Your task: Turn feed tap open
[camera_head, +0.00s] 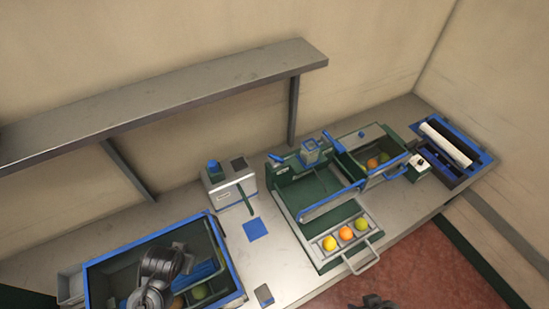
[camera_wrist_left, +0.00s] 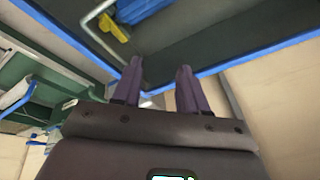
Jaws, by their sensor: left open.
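My left gripper (camera_head: 160,272) is over the blue-rimmed bin (camera_head: 234,264) at the lower left of the head view. In the left wrist view the gripper (camera_wrist_left: 158,82) is open, with two dark fingers apart and nothing seen between them. A small yellow piece (camera_wrist_left: 114,27) on a bent grey rod lies ahead of the fingers there, apart from them. It may be the feed tap, but I cannot tell for sure. A dark part of my right arm (camera_head: 375,302) shows at the bottom edge of the head view; its jaws cannot be made out.
A grey box with a blue knob (camera_head: 220,187) stands right of the bin. A tray (camera_head: 324,258) holds oranges and a green fruit. Another blue-edged bin (camera_head: 345,151) with fruit stands behind it. A grey shelf (camera_head: 180,93) runs above the counter (camera_head: 268,267).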

